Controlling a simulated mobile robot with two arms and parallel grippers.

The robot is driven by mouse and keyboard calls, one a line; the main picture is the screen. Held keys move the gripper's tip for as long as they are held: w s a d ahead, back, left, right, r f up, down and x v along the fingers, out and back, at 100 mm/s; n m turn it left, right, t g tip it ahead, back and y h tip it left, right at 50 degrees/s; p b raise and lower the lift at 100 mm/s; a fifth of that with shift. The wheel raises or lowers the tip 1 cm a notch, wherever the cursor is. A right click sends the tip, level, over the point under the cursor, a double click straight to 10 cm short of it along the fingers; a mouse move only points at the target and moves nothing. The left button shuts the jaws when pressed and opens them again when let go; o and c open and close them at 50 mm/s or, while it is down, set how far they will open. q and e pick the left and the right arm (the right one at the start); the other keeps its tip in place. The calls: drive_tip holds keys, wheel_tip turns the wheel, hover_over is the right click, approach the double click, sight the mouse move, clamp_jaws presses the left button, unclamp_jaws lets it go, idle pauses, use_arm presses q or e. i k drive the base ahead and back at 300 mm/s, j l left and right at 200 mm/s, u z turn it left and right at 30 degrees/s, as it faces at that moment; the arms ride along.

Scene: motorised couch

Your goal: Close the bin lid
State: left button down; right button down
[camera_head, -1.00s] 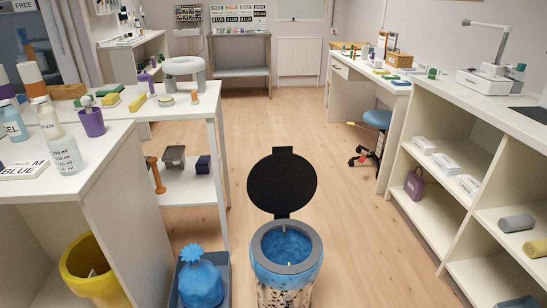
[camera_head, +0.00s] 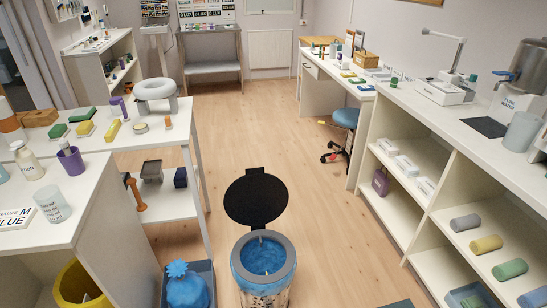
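The bin (camera_head: 264,284) stands on the wooden floor at the bottom centre, with a grey rim and a blue liner inside. Its round black lid (camera_head: 256,199) is open, standing up at the far side of the rim on a short hinge piece. A small pale item shows inside the bin. Neither of my grippers is in view, so nothing of mine touches the lid.
A blue tray (camera_head: 205,271) with a tied blue bag (camera_head: 187,287) stands left of the bin. A yellow bucket (camera_head: 76,285) is at the lower left. White shelves (camera_head: 443,219) line the right. The floor beyond the bin is clear.

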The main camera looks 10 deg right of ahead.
sight(258, 197)
drive_tip(key=i+l+z, duration=0.15)
drive_tip(key=z, duration=0.25)
drive_tip(key=i+l+z, duration=0.2)
drive_tip(key=z, duration=0.2)
drive_tip(key=i+l+z, duration=0.15)
drive_tip(key=z, duration=0.3)
drive_tip(key=i+l+u, duration=0.1)
drive_tip(key=i, duration=0.4)
drive_tip(key=i+l+u, duration=0.1)
drive_tip(key=i+l, duration=0.2)
drive_tip(key=i, duration=0.2)
drive_tip(key=i+u, duration=0.2)
drive_tip(key=u, duration=0.2)
drive_tip(key=i+u, duration=0.2)
drive_tip(key=u, duration=0.15)
drive_tip(key=i+l+u, duration=0.15)
drive_tip(key=u, duration=0.25)
drive_tip(key=i+l+u, duration=0.15)
drive_tip(key=u, duration=0.25)
